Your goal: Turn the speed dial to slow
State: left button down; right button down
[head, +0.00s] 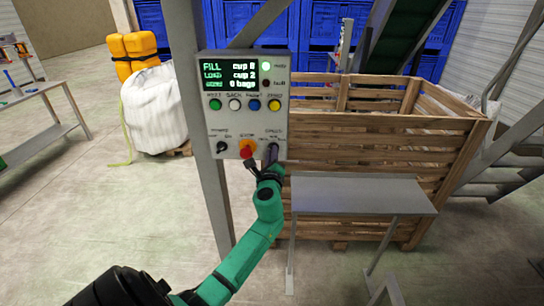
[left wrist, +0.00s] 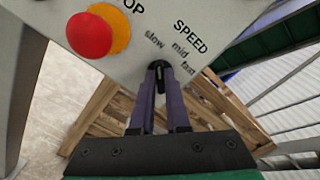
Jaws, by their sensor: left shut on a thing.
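The control box (head: 243,105) is fixed to a grey post and has a lit screen, coloured buttons and a lower row of controls. The speed dial (left wrist: 160,67) is a small black knob at the panel's lower right, under the labels slow, mid and fast. My left gripper (head: 271,152) reaches up to it from below, and its fingers cover most of it in the head view. In the left wrist view the fingers of the gripper (left wrist: 161,76) are closed around the dial. Which label the dial points at is hard to tell. My right gripper is out of view.
A red stop button (head: 247,150) on a yellow base sits just left of the dial. A black knob (head: 221,147) is at the panel's lower left. A grey table (head: 360,193) and a wooden crate (head: 390,150) stand to the right.

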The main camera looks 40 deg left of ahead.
pick_arm(q)
jog(key=shift+f, duration=0.1)
jog(key=c, duration=0.9)
grip_release()
jog(key=shift+d, duration=0.1)
jog(key=b+v, duration=0.2)
jog(key=v, duration=1.2)
jog(key=shift+s+d, duration=0.15)
